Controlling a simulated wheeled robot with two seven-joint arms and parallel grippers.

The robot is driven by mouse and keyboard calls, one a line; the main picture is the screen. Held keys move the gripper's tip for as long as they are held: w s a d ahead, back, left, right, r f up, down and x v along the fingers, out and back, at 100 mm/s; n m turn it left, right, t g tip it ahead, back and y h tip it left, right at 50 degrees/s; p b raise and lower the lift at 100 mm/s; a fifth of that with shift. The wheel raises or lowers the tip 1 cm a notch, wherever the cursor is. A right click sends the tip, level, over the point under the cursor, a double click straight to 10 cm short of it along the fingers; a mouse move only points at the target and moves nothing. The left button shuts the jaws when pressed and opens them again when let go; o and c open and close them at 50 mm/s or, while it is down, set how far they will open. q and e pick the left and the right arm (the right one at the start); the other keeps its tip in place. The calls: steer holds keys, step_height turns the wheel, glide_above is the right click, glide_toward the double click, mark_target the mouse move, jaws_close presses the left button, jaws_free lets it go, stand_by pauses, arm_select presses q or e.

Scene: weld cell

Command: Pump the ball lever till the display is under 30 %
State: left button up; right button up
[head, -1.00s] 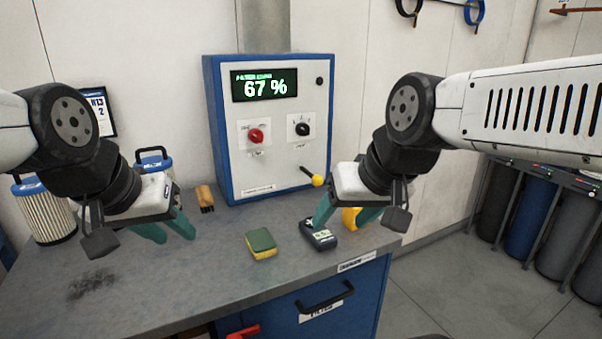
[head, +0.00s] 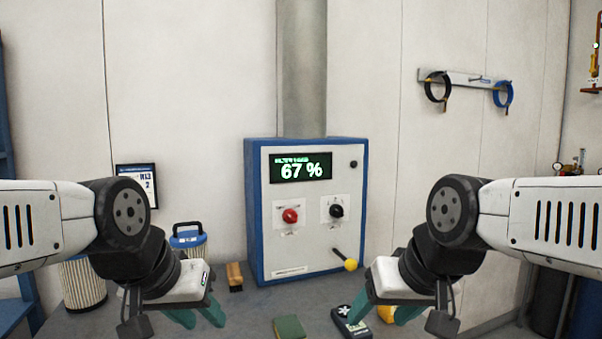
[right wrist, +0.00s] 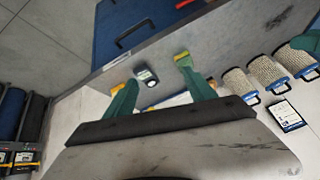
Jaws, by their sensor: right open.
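A blue-edged control box (head: 250,215) stands against the wall in the head view. Its green display (head: 300,168) reads 67 %. The ball lever (head: 351,265) sticks out at the box's lower right, yellow ball tilted down and to the right. My right gripper (head: 385,307) is open and empty, just right of and below the ball, apart from it. In the right wrist view its two teal fingers (right wrist: 163,92) are spread. My left gripper (head: 198,314) hangs left of the box over the bench, its teal fingers apart and empty.
The box also has a red knob (head: 290,215) and a black knob (head: 336,210). Filter cartridges (head: 86,285) stand at left.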

stand_by(0.4)
jaws_close()
stand_by(1.5)
